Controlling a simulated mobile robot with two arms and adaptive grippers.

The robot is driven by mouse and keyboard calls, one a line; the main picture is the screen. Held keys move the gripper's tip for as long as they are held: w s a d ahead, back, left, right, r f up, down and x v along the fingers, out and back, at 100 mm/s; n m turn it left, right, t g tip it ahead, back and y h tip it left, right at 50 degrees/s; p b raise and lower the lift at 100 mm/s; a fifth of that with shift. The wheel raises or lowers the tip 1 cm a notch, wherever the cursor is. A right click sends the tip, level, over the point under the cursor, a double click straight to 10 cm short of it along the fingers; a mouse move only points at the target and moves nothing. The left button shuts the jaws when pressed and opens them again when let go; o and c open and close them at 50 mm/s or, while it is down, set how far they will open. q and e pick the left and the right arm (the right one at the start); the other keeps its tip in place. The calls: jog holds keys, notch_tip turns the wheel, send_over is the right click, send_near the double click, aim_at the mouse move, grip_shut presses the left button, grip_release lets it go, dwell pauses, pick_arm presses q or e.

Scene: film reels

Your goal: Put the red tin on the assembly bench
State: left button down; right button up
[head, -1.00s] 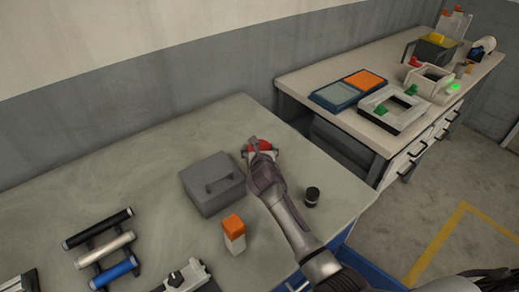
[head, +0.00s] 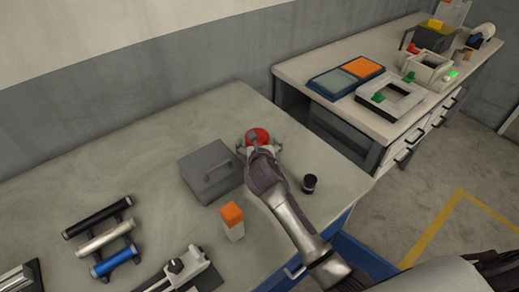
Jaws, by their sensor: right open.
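The red tin (head: 257,135) is a round red thing at the back of the near bench, beside the grey box. My right gripper (head: 259,143) is at the tin with its fingers spread at the tin's two sides; the gripper body hides the tin's near part. Whether the fingers touch it I cannot tell. The assembly bench is not labelled; another bench (head: 300,68) with drawers stands at the upper right. My left gripper is not in view.
On the near bench (head: 140,150) are a grey handled box (head: 208,178), an orange-topped white block (head: 233,222), a small black cylinder (head: 310,183) and a rack of rollers (head: 103,240). The far bench holds a blue-framed tray (head: 330,85) and a white frame (head: 368,99). A gap separates the benches.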

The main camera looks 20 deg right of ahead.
jog(key=v, duration=0.7)
jog(key=shift+f, duration=0.1)
